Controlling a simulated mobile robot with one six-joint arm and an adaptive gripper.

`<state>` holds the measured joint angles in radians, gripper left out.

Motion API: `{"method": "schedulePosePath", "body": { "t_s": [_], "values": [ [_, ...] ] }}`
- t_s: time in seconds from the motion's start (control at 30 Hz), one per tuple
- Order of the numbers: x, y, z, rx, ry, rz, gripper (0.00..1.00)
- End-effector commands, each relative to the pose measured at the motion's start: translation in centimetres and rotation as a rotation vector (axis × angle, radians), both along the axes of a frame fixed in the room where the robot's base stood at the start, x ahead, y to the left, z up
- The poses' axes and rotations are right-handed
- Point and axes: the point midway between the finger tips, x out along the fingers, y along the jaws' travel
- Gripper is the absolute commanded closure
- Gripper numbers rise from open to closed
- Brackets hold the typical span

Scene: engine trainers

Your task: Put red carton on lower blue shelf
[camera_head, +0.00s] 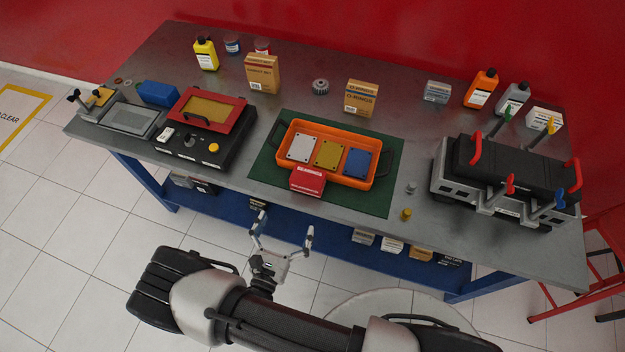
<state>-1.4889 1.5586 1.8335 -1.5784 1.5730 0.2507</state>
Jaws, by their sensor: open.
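The red carton (308,180) has white lettering that reads "BEARINGS". It sits on the workbench at the front edge of the orange tray (334,126), over the green mat; I cannot tell whether it touches the tray. The lower blue shelf (320,234) runs under the bench, with bare room in its middle. My gripper (284,232) is open and empty. It shows in front of the bench, below and to the left of the carton, with its fingers pointing toward the bench. The back of the shelf is hidden under the bench top.
Several small boxes (392,245) stand on the shelf's right part, and dark boxes (200,186) on its left. A black device with red handles (515,170) fills the bench's right end. A red-framed press (207,110) stands left. A red stool (590,280) is at the right.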

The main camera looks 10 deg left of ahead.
Motion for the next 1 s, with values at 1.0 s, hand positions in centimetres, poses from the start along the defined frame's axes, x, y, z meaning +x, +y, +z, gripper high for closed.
{"method": "schedulePosePath", "body": {
  "t_s": [1.0],
  "values": [
    [14.7, -2.1, 0.6, 0.000, 0.000, -0.006, 0.00]
  ]
}}
